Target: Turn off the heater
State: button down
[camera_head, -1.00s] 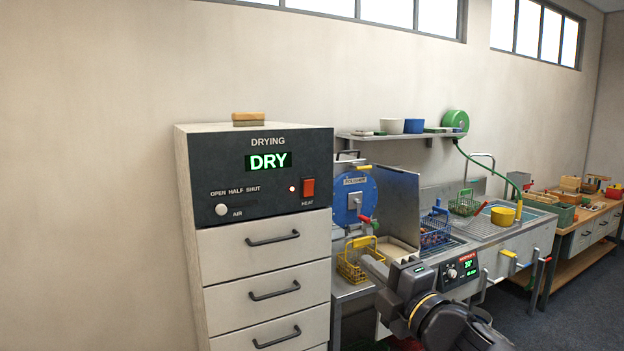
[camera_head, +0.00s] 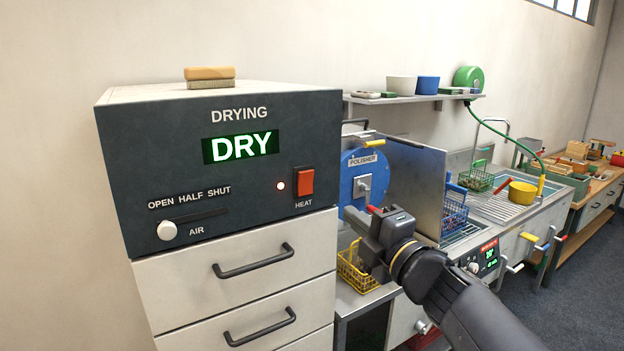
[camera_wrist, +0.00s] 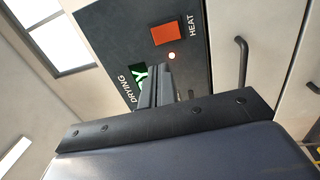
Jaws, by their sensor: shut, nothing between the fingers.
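The drying cabinet (camera_head: 140,210) stands at the left with a dark control panel and a green DRY display (camera_head: 240,146). The red HEAT switch (camera_head: 305,182) is at the panel's right end, with a lit indicator lamp (camera_head: 281,185) beside it. In the wrist view the HEAT switch (camera_wrist: 165,33) is near the top centre, with the lamp (camera_wrist: 172,56) glowing below it. My gripper (camera_head: 365,238) is to the right of and below the switch, apart from it in the head view. Its fingers (camera_wrist: 156,88) point toward the panel, shut and empty. The fingertips partly cover the display in the wrist view.
The AIR knob (camera_head: 167,231) sits at the OPEN end of its slot. Drawers with dark handles (camera_head: 253,262) lie below the panel. A blue polisher (camera_head: 362,178), a yellow basket (camera_head: 355,270) and a sink bench stand at the right. A brush (camera_head: 210,78) lies on the cabinet top.

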aim_at(305, 177)
dwell(0.3)
jog(key=p+x, duration=0.3)
jog(key=x, duration=1)
jog(key=shift+r+p, duration=0.15)
jog(key=shift+p, duration=0.15)
jog(key=shift+w+a, duration=0.25)
jog(key=shift+w, duration=0.1)
jog(key=shift+w+a, duration=0.1)
jog(key=shift+r, duration=0.1)
